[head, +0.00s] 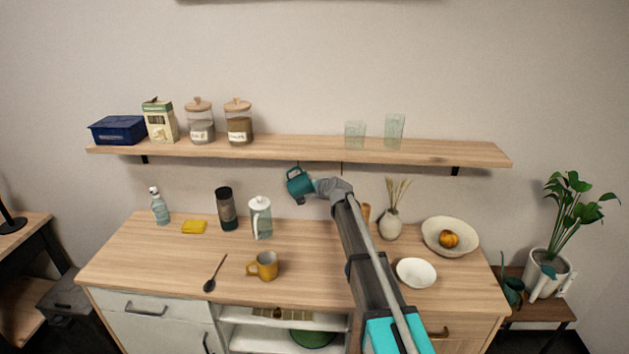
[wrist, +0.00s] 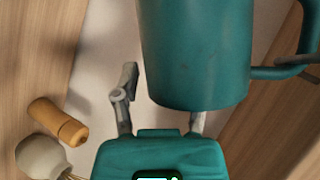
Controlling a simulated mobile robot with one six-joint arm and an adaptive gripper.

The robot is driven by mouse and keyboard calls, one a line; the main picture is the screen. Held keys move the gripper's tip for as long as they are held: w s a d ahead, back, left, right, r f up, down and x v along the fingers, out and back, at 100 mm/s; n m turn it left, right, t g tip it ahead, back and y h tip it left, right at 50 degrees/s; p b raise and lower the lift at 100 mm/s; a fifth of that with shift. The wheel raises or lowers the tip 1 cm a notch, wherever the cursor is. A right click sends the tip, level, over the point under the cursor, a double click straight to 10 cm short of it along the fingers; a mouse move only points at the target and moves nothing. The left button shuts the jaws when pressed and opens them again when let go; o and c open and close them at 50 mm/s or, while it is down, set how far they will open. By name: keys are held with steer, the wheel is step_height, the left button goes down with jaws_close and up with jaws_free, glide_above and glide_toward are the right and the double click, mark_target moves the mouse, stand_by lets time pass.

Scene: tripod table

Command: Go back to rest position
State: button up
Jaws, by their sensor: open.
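A teal mug (head: 297,184) is just under the wall shelf, at the end of my arm in the head view. In the wrist view the mug (wrist: 197,55) fills the upper middle, with its handle to the right and a dark rod, apparently a hook, at the handle. My gripper (head: 311,188) is right beside the mug and open. In the wrist view one finger of the gripper (wrist: 163,95) shows left of the mug; the other is partly hidden by it. I cannot tell whether either finger touches the mug.
The wooden shelf (head: 300,147) is close above my gripper, holding jars and two glasses (head: 395,131).

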steer(key=s+d+n+g+h+p, duration=0.2)
steer(key=s+d, duration=0.5)
steer(key=s, duration=0.7)
steer(key=s+d+f+n+g+h+p, duration=0.1)
steer(key=s+d+n+g+h+p, duration=0.1)
steer(key=s+d, duration=0.6)
steer(key=s+d+f+n+g+h+p, duration=0.1)
steer(key=s+d+n+g+p, duration=0.3)
steer(key=s, duration=1.7)
steer(key=d+n+g+h, duration=0.1)
steer(key=d+g, duration=0.1)
steer(key=d, duration=0.1)
steer(key=shift+s+d+g, duration=0.2)
steer(key=shift+s+g, duration=0.05)
steer(key=shift+g, duration=0.15)
